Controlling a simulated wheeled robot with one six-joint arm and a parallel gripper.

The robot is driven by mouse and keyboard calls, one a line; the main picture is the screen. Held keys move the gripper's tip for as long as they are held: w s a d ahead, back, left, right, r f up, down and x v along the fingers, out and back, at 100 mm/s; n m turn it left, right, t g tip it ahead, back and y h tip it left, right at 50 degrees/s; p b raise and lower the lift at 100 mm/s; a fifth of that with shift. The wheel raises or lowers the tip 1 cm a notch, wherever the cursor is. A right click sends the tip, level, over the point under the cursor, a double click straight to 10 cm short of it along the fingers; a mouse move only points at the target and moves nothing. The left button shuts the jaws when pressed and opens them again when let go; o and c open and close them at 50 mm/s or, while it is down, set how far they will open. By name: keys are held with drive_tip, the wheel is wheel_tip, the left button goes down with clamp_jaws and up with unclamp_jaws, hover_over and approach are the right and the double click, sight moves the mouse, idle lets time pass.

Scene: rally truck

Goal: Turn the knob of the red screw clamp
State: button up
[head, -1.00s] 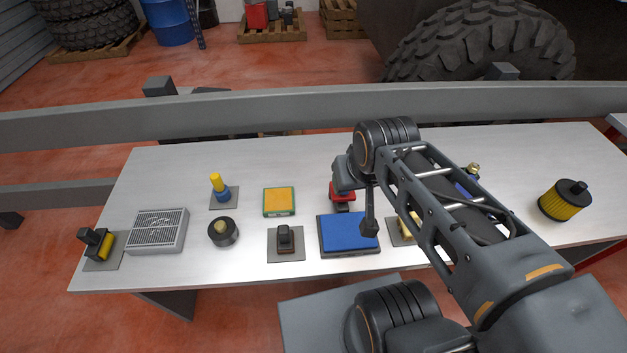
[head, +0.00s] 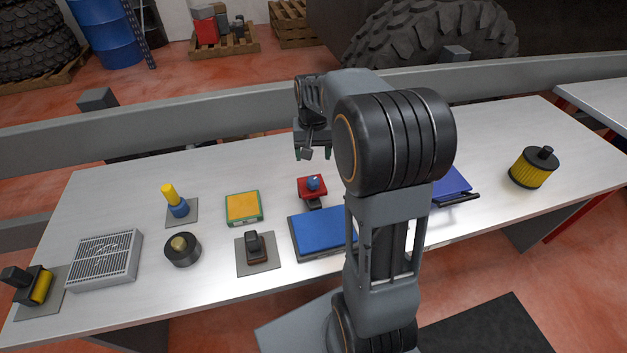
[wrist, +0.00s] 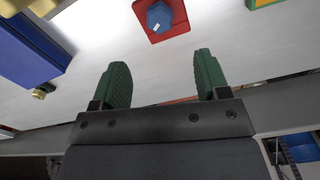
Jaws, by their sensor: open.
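The red screw clamp (head: 306,196) stands on the bench, behind the blue pad, with a blue knob (head: 314,183) on top. In the wrist view, the red clamp (wrist: 178,28) is at the top middle, and its blue knob (wrist: 160,17) has a white mark on it. My gripper (head: 313,153) is open and empty, above the bench on the far side of the clamp. In the wrist view, the green fingertips of my gripper (wrist: 160,72) are spread apart, and the knob lies beyond them, untouched.
A blue pad (head: 320,232) lies just in front of the clamp. A yellow-and-green box (head: 243,208) is to its left. A blue item (head: 452,187) is to the right, partly behind my arm. A grey rail (head: 230,125) runs behind the bench.

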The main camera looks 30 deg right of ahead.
sight(313, 180)
wheel_tip(313, 180, down, 11)
drive_tip(key=shift+r, duration=0.15)
idle(0.4)
drive_tip(key=c, duration=0.9)
